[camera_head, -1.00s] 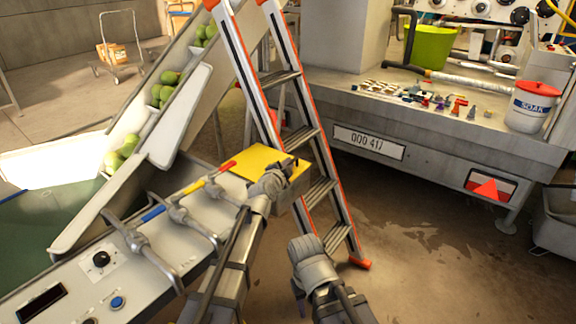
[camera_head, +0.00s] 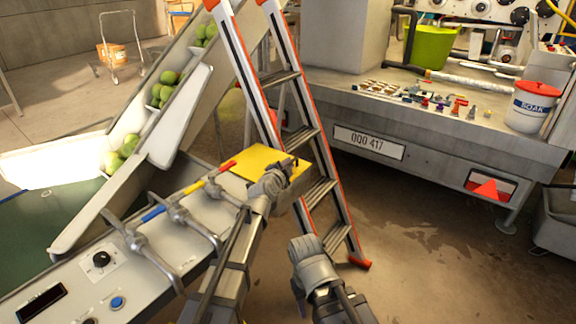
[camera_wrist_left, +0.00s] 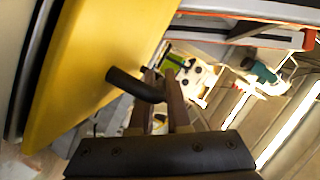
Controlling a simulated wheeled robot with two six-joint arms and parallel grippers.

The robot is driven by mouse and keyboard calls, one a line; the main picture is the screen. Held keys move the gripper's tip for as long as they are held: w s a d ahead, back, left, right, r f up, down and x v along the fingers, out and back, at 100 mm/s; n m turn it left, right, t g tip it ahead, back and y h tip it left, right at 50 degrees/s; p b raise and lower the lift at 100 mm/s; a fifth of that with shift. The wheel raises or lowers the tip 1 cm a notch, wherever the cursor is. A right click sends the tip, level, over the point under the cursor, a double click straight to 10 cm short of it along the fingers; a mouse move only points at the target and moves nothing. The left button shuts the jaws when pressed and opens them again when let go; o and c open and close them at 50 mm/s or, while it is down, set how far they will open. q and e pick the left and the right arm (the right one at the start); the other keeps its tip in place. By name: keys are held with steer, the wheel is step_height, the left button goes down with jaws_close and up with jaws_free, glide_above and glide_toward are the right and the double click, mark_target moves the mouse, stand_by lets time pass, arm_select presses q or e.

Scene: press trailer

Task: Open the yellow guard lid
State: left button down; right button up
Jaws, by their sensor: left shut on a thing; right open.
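The yellow guard lid (camera_head: 258,159) sits at the far end of the grey control panel and looks closed in the head view. In the left wrist view, the lid (camera_wrist_left: 95,55) fills the left side, with a black handle (camera_wrist_left: 134,86) standing out from it. My left gripper (camera_head: 290,167) is at the lid's right edge. In the left wrist view, its fingers (camera_wrist_left: 160,100) are shut on the handle. My right gripper (camera_head: 312,258) is open and apart from the lid, lower down over the floor. Its fingertips are hard to make out.
A ladder (camera_head: 318,150) with orange edges stands just behind and right of the lid. Bent metal bars (camera_head: 185,222) rise from the panel (camera_head: 75,275). A chute (camera_head: 180,105) with green fruit is at left. A trailer bed (camera_head: 440,125) is at right. Floor (camera_head: 430,260) is clear at lower right.

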arm_select(q)
steer(key=shift+r, duration=0.1)
steer(key=w+a+r+n+g+h+p, duration=0.1)
steer(key=w+a+r+n+p, duration=0.15)
steer(key=r+p, duration=0.55)
steer(key=w+a+r+n+g+h+p, duration=0.1)
steer(key=w+a+r+n+g+p, duration=0.2)
steer(key=r+p, duration=0.45)
steer(key=w+a+r+n+h+p, duration=0.1)
steer(key=w+a+n+p, duration=0.1)
steer(key=a, duration=0.5)
steer(key=w+a+r+n+g+h+p, duration=0.1)
steer(key=w+a+r+n+h+p, duration=0.1)
steer(key=w+a, duration=0.4)
steer(key=shift+w+a+n+h+p, duration=0.3)
steer(key=shift+a+n+p, duration=0.25)
steer(key=shift+n+p, duration=0.45)
